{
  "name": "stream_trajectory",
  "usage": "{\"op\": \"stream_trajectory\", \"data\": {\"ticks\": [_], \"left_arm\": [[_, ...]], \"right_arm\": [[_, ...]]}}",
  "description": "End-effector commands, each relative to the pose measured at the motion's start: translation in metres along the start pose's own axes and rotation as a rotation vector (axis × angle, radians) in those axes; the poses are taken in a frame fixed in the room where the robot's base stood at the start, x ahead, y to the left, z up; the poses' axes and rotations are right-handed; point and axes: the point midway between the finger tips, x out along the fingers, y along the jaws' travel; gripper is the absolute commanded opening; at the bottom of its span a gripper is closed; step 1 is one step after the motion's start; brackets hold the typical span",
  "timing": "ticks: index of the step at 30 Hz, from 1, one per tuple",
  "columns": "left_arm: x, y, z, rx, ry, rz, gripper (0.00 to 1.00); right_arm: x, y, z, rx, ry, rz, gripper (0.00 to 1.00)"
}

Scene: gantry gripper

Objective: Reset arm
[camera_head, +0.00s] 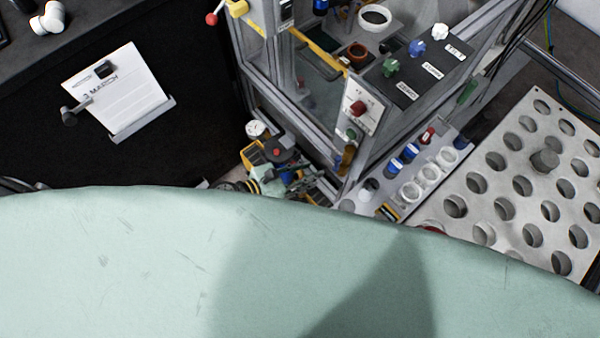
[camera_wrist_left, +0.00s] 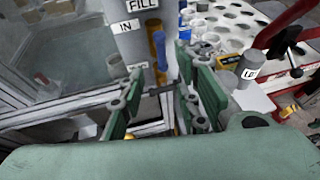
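My left gripper (camera_wrist_left: 165,100) shows in the left wrist view as two green fingers, spread apart with a clear gap. Nothing is held between them. Behind them stand a grey column (camera_wrist_left: 138,40) with "FILL" and "IN" labels and a small blue-and-yellow part (camera_wrist_left: 160,50); I cannot tell whether the fingers touch them. In the head view, a large pale green part of my own body covers the lower half and hides much of the left arm and gripper area. My right gripper is in neither view.
The metal-framed cabinet (camera_head: 290,60) stands at the top centre. A perforated metal plate (camera_head: 500,165) is at right, with small jars (camera_head: 410,190) left of it. A paper sheet (camera_head: 125,95) lies on a dark surface at left. A grey labelled cylinder (camera_wrist_left: 250,66) stands right of the gripper.

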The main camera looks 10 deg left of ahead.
Motion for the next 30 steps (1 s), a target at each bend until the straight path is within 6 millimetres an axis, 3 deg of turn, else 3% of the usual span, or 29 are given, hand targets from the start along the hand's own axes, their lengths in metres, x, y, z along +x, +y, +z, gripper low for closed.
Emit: {"op": "stream_trajectory", "data": {"ticks": [7,25,28,30], "left_arm": [[-0.022,0.000,0.000,0.000,-0.001,0.000,0.30],[-0.023,0.000,-0.002,0.005,0.003,0.001,0.30],[-0.021,0.001,-0.022,0.067,0.042,0.006,0.30],[-0.021,0.001,-0.054,0.171,0.107,0.008,0.30]], "right_arm": [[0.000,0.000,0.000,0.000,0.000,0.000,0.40],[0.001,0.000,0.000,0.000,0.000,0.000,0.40],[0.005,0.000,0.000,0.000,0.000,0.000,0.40],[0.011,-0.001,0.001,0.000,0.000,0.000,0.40]]}}
